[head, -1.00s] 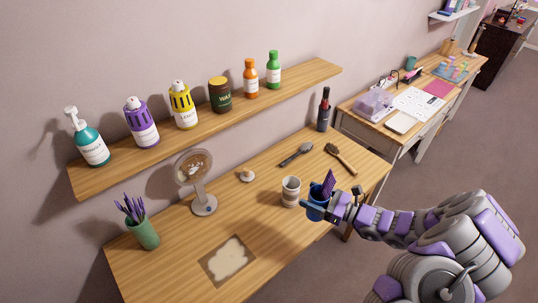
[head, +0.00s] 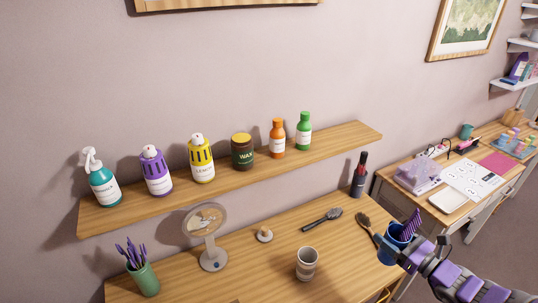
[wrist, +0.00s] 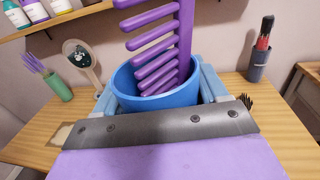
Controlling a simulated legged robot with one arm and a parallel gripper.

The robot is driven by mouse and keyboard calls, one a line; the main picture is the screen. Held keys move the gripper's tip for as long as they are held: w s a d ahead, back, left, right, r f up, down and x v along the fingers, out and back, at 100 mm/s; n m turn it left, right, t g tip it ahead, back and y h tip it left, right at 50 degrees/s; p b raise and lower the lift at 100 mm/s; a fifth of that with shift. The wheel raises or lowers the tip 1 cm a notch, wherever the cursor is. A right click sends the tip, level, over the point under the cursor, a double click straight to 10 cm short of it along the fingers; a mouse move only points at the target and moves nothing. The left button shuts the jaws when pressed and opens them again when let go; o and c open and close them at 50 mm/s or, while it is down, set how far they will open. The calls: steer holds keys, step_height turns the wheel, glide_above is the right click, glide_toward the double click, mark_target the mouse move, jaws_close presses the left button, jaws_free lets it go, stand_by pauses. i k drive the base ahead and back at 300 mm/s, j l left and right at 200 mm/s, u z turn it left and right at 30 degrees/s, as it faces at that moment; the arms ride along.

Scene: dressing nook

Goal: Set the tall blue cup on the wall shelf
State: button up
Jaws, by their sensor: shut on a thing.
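The tall blue cup (head: 391,246) is at the lower right in the head view, with a purple comb (head: 411,225) standing in it. My gripper (head: 405,252) is shut on the cup. In the wrist view the cup (wrist: 155,88) sits between the two blue-grey fingers, its rim facing up and the purple comb (wrist: 184,50) rising from it. The cup's lower part is hidden by my gripper. The wooden wall shelf (head: 345,139) runs along the wall above the table, to the upper left of the cup.
The shelf holds a teal pump bottle (head: 103,186), purple and yellow cans, a wax jar (head: 242,152), and orange and green bottles. Its right end is bare. The table below holds a grey cup (head: 306,263), a mirror (head: 207,235), brushes and a dark holder (head: 358,181).

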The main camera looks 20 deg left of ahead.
mark_target(351, 130)
steer(key=i+l+u, duration=0.1)
steer(key=i+l, duration=0.4)
steer(key=i+l+u, duration=0.1)
steer(key=i+l, duration=0.35)
steer(key=l, duration=0.25)
